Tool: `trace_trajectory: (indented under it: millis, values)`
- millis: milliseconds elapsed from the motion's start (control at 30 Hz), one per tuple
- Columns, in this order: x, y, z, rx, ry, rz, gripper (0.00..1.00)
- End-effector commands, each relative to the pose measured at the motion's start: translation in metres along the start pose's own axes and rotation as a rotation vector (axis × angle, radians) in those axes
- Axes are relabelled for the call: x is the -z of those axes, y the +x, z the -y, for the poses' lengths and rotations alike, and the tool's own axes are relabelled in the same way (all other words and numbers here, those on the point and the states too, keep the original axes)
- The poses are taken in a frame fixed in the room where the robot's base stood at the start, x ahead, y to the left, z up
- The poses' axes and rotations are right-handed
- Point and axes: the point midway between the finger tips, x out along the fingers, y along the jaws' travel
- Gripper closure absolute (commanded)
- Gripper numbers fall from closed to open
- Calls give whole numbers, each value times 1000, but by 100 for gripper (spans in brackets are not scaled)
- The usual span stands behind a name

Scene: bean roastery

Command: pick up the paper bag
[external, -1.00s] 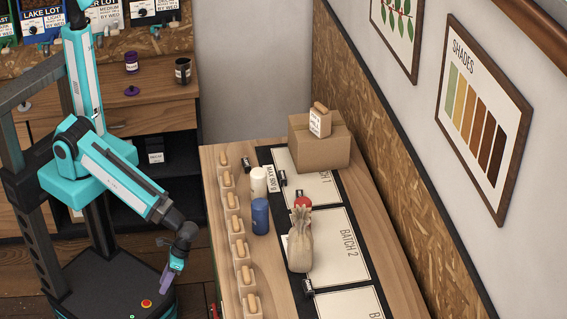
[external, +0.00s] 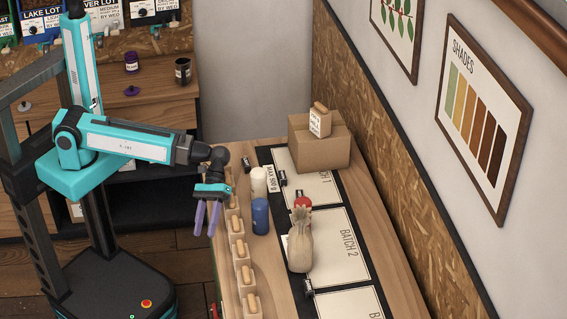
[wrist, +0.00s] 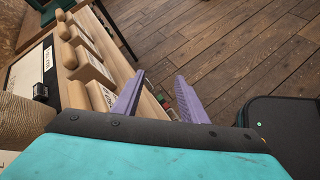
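Similar tan labelled packs (external: 238,247) stand in a row along the counter's left edge. They also show at the left of the wrist view (wrist: 88,67). A tied tan sack (external: 300,252) stands by the BATCH 2 mat. My gripper (external: 206,233) is open and empty, fingers pointing down, just left of the row. In the wrist view its purple fingers (wrist: 160,78) are apart with nothing between them.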

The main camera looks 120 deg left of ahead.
Motion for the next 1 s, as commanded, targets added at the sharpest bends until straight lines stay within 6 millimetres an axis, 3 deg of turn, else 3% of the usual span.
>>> trace_trajectory:
  millis: [200, 500, 767, 1000]
  values:
    - [-7, -62, -27, -127, -131, 39, 61]
    - [7, -146, -38, -281, -327, 118, 61]
    - [38, -205, -17, -368, -452, 209, 61]
    - [70, -244, 17, -419, -517, 297, 61]
